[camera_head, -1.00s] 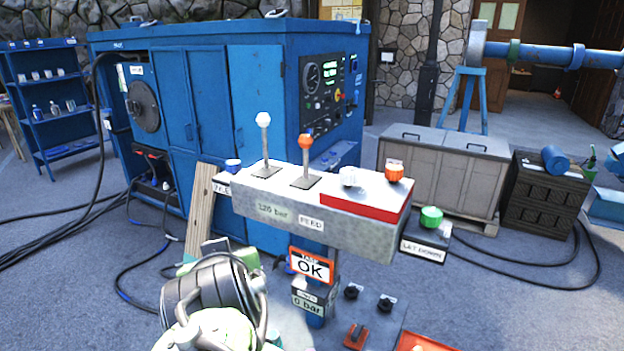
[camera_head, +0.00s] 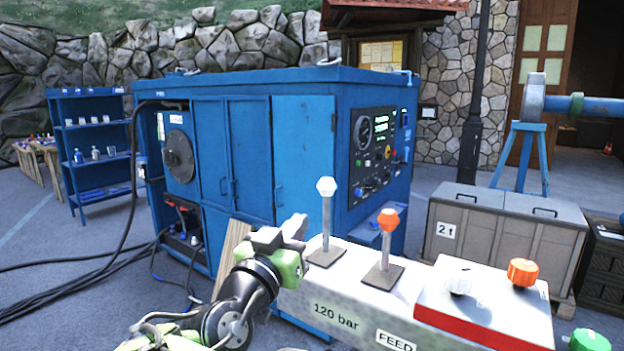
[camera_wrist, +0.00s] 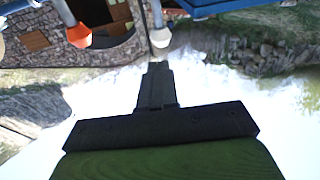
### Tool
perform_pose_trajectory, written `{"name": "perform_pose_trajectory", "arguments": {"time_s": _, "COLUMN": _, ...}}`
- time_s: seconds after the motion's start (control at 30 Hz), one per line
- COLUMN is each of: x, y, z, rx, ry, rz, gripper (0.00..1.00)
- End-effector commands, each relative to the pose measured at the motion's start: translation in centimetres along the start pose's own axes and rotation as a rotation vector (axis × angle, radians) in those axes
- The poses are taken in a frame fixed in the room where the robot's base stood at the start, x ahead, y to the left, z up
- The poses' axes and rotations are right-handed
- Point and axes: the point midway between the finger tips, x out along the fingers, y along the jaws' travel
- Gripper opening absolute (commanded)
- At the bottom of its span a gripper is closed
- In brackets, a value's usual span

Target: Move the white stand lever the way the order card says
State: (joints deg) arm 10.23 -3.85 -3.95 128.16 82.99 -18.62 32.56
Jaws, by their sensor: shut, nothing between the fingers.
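The white stand lever (camera_head: 326,218), a thin rod with a white knob, stands nearly upright from a dark plate on the grey control stand (camera_head: 335,318). An orange-knobbed lever (camera_head: 388,238) stands to its right. My gripper (camera_head: 296,228) is shut and empty, just left of the white lever in the head view, apparently apart from it. In the wrist view, the white knob (camera_wrist: 160,38) is just beyond my shut fingertips (camera_wrist: 156,68), and the orange knob (camera_wrist: 79,36) is to the left. I cannot make out any order card's text.
White (camera_head: 459,282) and orange (camera_head: 523,272) knobs sit on a red-edged box on the stand, right of the levers. The blue machine cabinet (camera_head: 300,150) stands behind. A yellowish notice (camera_head: 381,54) hangs on a board at the back. A green knob (camera_head: 589,340) is at lower right.

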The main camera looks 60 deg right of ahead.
Motion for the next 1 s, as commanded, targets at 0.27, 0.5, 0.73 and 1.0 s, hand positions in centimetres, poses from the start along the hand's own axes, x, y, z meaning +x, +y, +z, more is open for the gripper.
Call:
{"name": "perform_pose_trajectory", "arguments": {"time_s": 0.27, "x": 5.3, "y": 0.2, "z": -0.3, "rx": -0.002, "ry": -0.003, "rz": 0.006, "gripper": 0.00}}
{"name": "perform_pose_trajectory", "arguments": {"time_s": 0.5, "x": 8.9, "y": 0.1, "z": -0.2, "rx": -0.002, "ry": -0.002, "rz": 0.001, "gripper": 0.00}}
{"name": "perform_pose_trajectory", "arguments": {"time_s": 0.73, "x": 9.5, "y": 0.0, "z": 0.0, "rx": 0.001, "ry": -0.002, "rz": -0.002, "gripper": 0.00}}
{"name": "perform_pose_trajectory", "arguments": {"time_s": 1.0, "x": 9.8, "y": 0.2, "z": -0.3, "rx": 0.007, "ry": -0.026, "rz": 0.001, "gripper": 0.00}}
